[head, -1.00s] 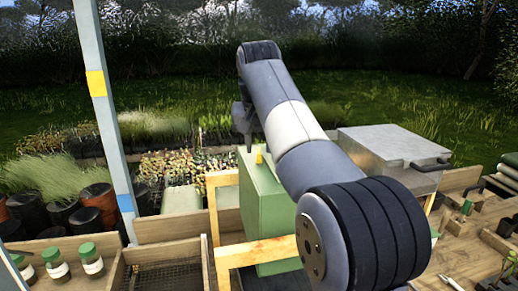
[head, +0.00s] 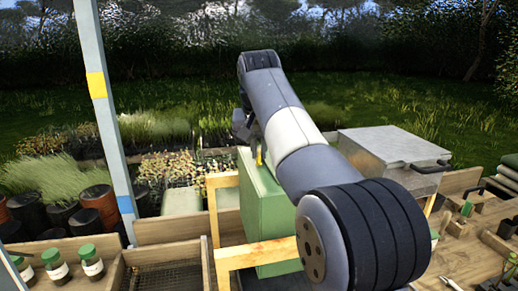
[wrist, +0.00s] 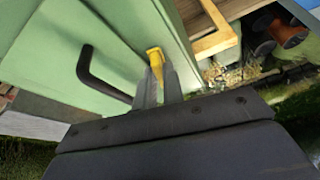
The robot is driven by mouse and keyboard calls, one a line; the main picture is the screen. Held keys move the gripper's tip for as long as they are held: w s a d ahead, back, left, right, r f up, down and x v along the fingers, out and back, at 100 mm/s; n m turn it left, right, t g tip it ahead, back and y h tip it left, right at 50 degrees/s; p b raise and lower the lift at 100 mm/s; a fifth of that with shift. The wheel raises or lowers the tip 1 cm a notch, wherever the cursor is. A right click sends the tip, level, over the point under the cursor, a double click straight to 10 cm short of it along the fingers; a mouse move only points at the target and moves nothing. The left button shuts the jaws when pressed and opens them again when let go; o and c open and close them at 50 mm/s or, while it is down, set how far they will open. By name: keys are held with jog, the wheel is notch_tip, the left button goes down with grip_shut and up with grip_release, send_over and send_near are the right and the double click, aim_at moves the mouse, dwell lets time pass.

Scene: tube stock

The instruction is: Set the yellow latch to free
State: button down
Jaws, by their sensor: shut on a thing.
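The yellow latch (wrist: 155,58) is at the edge of a green box-like cabinet in the wrist view. It also shows as a small yellow piece at the top of the green cabinet (head: 268,215) in the head view (head: 259,156). My gripper (wrist: 158,82) is shut on the latch, with its fingers on either side of it. In the head view my gripper (head: 247,128) is partly hidden behind my arm. A dark bent handle (wrist: 88,75) sits on the cabinet face to the left of the latch. Whether the latch has turned cannot be told.
A wooden frame (head: 224,262) stands around the green cabinet. A grey metal box (head: 385,150) with a dark handle is to its right. Green-lidded jars (head: 91,262) and a blue-grey post (head: 103,110) are at the left. Plant trays lie behind.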

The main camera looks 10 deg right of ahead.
jog(key=shift+r, duration=0.1)
jog(key=shift+n+y+p, duration=0.3)
jog(key=shift+n+p, duration=0.05)
jog(key=shift+n, duration=0.15)
jog(key=shift+n+y, duration=0.3)
jog(key=shift+n, duration=0.7)
jog(key=c, duration=1.5)
grip_release()
jog(key=v, duration=1)
jog(key=shift+s+r, duration=0.2)
jog(key=shift+r, duration=0.1)
